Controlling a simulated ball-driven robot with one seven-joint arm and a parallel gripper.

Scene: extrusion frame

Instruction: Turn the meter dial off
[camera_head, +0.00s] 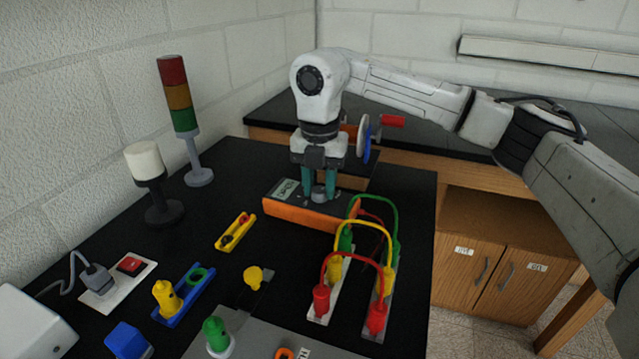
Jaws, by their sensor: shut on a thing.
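The meter (291,211) is an orange and dark grey box lying on the black tabletop, with a small display (284,189) at its left end. My gripper (319,190) points straight down over the middle of the meter's top face, its two teal fingers lowered to it. The fingers are shut on the grey round dial (318,193), which shows partly between them. The dial's pointer direction and markings are too small to read.
Red, yellow and green cables (362,224) arch over plugs just right of the meter. A stack light (180,110) and a white-topped lamp (147,165) stand at left. A yellow holder (236,231) lies front left. A wheel with a red handle (364,134) stands behind.

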